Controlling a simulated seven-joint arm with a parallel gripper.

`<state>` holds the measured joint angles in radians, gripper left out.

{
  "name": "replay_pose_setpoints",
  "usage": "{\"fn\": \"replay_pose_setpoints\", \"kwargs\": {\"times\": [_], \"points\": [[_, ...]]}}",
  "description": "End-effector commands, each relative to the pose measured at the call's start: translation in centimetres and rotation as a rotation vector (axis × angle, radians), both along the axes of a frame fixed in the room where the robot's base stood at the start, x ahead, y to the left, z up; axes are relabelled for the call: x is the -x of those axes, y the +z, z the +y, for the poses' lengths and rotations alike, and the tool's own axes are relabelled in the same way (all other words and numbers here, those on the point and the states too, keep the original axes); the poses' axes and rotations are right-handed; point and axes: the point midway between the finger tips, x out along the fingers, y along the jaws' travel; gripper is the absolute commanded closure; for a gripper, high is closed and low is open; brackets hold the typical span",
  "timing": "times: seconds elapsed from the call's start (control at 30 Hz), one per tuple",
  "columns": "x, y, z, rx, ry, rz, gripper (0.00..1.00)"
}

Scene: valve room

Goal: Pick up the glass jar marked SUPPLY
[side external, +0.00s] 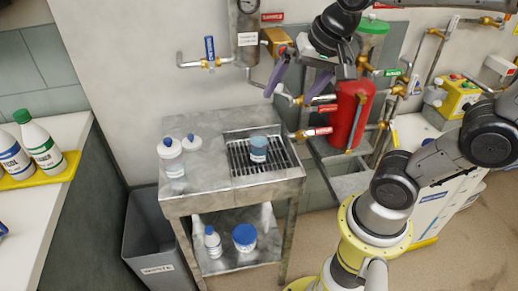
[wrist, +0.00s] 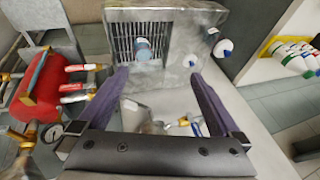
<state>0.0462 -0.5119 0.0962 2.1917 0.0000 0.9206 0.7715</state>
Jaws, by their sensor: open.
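A small jar with a grey-blue lid and a blue-and-white label (side external: 259,149) stands upright on the dark grating at the right of the metal cart (side external: 205,181). Its label is too small to read, so I cannot tell whether it says SUPPLY. It also shows in the wrist view (wrist: 143,48), top centre, beyond my fingertips. My gripper (side external: 297,82) is above and behind the cart, near the wall pipes, well apart from the jar. In the wrist view, my gripper (wrist: 159,76) has its two purple fingers wide apart with nothing held between them.
White bottles with blue caps (side external: 171,157) stand left of the grating. Another bottle (side external: 212,243) and a blue-lidded jar (side external: 244,237) are on the lower shelf. A red tank (side external: 350,112), wall pipes with valves (side external: 210,62) and a grey bin (side external: 155,240) surround the cart.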

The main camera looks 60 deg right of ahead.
Motion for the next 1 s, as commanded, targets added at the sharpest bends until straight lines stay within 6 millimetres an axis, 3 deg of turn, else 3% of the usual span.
{"fn": "replay_pose_setpoints", "kwargs": {"times": [0.03,0.17,0.3,0.4,0.6,0.87,1.0], "points": [[-1.9,-0.4,-0.5,-0.034,-0.087,0.034,0.0],[-6.5,-2.0,-2.1,-0.11,-0.309,0.113,0.0],[-10.8,-5.5,-4.3,-0.16,-0.506,0.208,0.0],[-12.9,-8.5,-5.8,-0.173,-0.593,0.276,0.0],[-14.2,-13.6,-7.8,-0.17,-0.649,0.386,0.0],[-13.7,-16.8,-8.4,-0.17,-0.665,0.427,0.0],[-13.6,-19.5,-8.4,-0.169,-0.665,0.428,0.0]]}}
